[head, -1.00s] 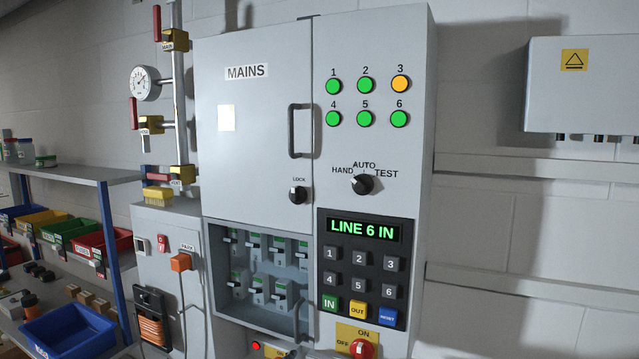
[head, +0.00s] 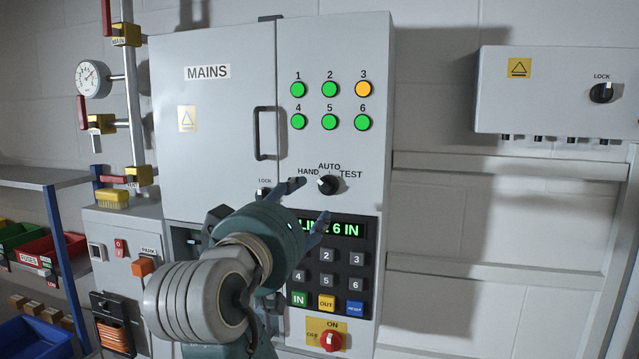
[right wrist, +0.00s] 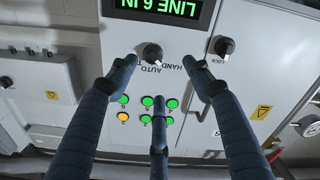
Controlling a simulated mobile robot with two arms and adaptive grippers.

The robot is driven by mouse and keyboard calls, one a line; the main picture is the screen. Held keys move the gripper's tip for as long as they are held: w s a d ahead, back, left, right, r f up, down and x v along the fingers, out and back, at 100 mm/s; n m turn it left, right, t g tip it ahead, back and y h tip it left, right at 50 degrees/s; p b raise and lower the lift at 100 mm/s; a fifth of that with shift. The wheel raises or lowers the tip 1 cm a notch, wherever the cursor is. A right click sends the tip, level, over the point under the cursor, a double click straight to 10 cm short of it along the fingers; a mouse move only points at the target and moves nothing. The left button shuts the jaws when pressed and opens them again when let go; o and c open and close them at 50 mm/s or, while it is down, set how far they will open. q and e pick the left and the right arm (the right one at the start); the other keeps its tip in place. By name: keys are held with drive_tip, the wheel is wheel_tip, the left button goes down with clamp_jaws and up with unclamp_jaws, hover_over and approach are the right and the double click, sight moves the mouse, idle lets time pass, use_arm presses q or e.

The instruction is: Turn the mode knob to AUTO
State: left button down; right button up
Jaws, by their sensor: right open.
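The mode knob (head: 328,185) is a black round knob on the grey cabinet's right door, under the labels HAND, AUTO and TEST. My right gripper (head: 311,202) is open and empty, in front of the panel just left of and below the knob. In the right wrist view, which is upside down, the knob (right wrist: 152,53) shows between the spread tips of the two upper fingers of my right gripper (right wrist: 160,75). I see no clear contact. My left gripper is out of view.
Green and orange lamps (head: 330,105) sit above the knob. A display and keypad (head: 340,270) lie below, partly behind my right gripper. A LOCK knob (right wrist: 224,46) and a door handle (head: 258,133) are to the left. A wall box (head: 560,95) hangs at right.

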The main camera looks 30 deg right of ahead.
sight(326, 189)
drive_tip(key=p+x, duration=0.1)
drive_tip(key=x, duration=0.2)
drive_tip(key=p+x, duration=0.2)
drive_tip(key=x, duration=0.1)
drive_tip(key=s+d+r+p+x, duration=0.1)
drive_tip(key=x, duration=0.2)
drive_tip(key=shift+w+d+p, duration=0.1)
drive_tip(key=shift+w+p, duration=0.05)
drive_tip(key=shift+p, duration=0.2)
drive_tip(key=shift+w+d+f+m, duration=0.15)
drive_tip(key=shift+w+d+m, duration=0.15)
drive_tip(key=shift+w+d, duration=0.2)
drive_tip(key=c, duration=1.2)
drive_tip(key=shift+o, duration=0.2)
drive_tip(key=shift+f, duration=0.1)
